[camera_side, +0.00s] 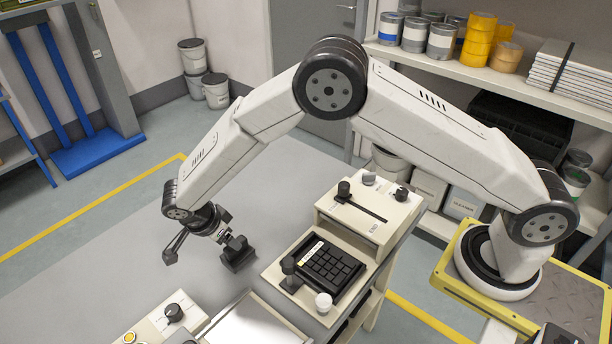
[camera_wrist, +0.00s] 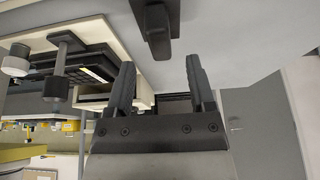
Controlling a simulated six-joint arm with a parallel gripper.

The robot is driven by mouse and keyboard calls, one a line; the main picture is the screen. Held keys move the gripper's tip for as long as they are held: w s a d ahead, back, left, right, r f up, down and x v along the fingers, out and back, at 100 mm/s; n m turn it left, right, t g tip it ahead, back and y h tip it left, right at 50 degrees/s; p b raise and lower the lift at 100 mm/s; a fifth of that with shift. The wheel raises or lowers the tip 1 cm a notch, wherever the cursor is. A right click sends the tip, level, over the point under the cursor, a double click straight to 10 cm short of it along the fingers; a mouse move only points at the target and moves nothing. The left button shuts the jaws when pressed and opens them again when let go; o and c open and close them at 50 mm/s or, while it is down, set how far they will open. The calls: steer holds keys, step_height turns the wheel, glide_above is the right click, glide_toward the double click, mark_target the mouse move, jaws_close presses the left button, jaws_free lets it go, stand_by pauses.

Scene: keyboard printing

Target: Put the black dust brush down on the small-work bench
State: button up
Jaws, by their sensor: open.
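The black dust brush (camera_side: 238,254) is on the grey top of the small-work bench (camera_side: 120,262), left of the keyboard fixture. It is a dark block with a narrower upper part. It also shows at the top of the wrist view (camera_wrist: 157,28), beyond the fingertips and against the grey surface. My gripper (camera_side: 226,227) is close beside and above the brush in the side view. In the wrist view its two fingers (camera_wrist: 160,78) are spread with nothing between them. The exact gap between fingers and brush is hard to tell in the side view.
A cream fixture holds a black keypad (camera_side: 324,267) with knobs and a lever (camera_side: 290,272). A slotted control box (camera_side: 365,210) stands behind it. A pale panel (camera_side: 255,322) and another control box (camera_side: 170,318) lie at the front. The bench's left part is clear.

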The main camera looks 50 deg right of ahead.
mark_target(227, 262)
steer(key=v, duration=0.7)
stand_by(0.6)
steer(key=s+d+r+n+t+y, duration=0.1)
steer(key=s+d+r+n+y, duration=0.1)
steer(key=s+d+n, duration=0.7)
steer(key=s+d+r+n+t+y, duration=0.1)
steer(key=s+d+r+n, duration=0.3)
steer(key=s+d+n, duration=0.5)
steer(key=d+y, duration=0.1)
steer(key=d, duration=0.2)
steer(key=shift+s+d+t, duration=0.2)
steer(key=shift+d+t, duration=0.05)
steer(key=shift+t, duration=0.05)
